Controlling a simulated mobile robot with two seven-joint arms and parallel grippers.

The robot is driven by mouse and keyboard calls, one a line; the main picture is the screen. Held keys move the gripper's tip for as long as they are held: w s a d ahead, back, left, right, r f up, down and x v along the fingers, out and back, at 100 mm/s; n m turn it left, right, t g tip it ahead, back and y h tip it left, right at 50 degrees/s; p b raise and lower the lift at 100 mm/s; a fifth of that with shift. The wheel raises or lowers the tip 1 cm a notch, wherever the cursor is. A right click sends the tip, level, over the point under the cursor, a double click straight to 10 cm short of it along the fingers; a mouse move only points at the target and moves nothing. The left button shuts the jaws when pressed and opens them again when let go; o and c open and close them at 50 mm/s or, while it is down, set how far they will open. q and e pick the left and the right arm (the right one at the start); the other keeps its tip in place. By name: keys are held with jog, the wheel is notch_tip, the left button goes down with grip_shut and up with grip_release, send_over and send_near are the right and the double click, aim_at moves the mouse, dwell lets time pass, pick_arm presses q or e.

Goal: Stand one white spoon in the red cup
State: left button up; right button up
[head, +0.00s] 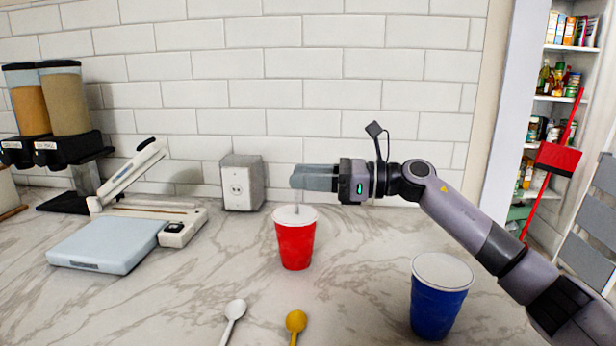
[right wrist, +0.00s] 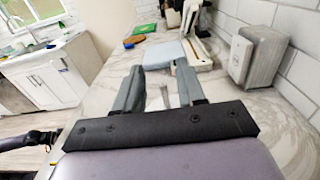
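The red cup (head: 295,240) stands upright on the marble counter, with a white interior and rim. My right gripper (head: 296,178) is just above the cup, pointing left; its fingers are apart in the right wrist view (right wrist: 160,68). A thin pale handle (head: 297,204), seemingly a white spoon's, rises upright from the cup's mouth to the fingertips. A pale strip (right wrist: 165,96) shows between the fingers, with space at its sides. The spoon's lower end is hidden in the cup. Another white spoon (head: 235,311) lies on the counter at the front. My left gripper is not seen.
A yellow spoon (head: 296,321) lies at the front. A blue cup (head: 437,305) stands at the right, below my right arm.

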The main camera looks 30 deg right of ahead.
jog(key=shift+d, duration=0.1)
jog(key=b+v, duration=0.2)
jog(key=v, duration=0.5)
jog(key=shift+s, duration=0.1)
dwell(1.0)
